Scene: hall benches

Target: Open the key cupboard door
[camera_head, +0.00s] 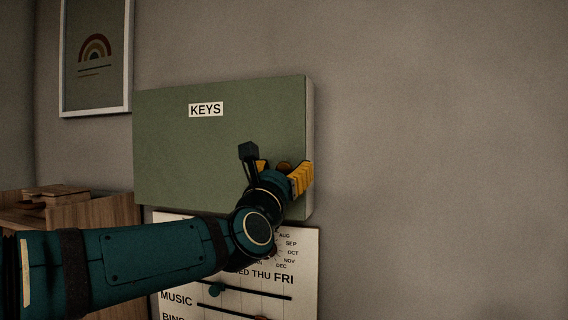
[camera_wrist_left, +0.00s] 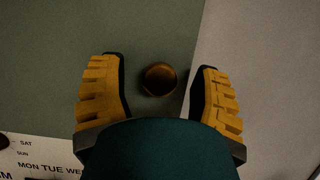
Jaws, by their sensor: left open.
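The key cupboard (camera_head: 220,145) is a green box on the wall with a white "KEYS" label (camera_head: 206,109) on its door. The door looks shut. My left gripper (camera_head: 281,175) is at the lower right part of the door, with its yellow fingers open. In the left wrist view a round brown knob (camera_wrist_left: 159,79) on the green door (camera_wrist_left: 140,30) lies between the two open fingers of the gripper (camera_wrist_left: 160,95). I see gaps between the knob and both fingers. In the head view the knob (camera_head: 284,166) is mostly hidden by the gripper. My right gripper is not in view.
A white planner board (camera_head: 306,250) with words and sliders hangs just below the cupboard, partly behind my left arm. A wooden shelf unit (camera_head: 100,213) stands at the left. A framed rainbow picture (camera_head: 96,75) hangs upper left. The wall at the right is bare.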

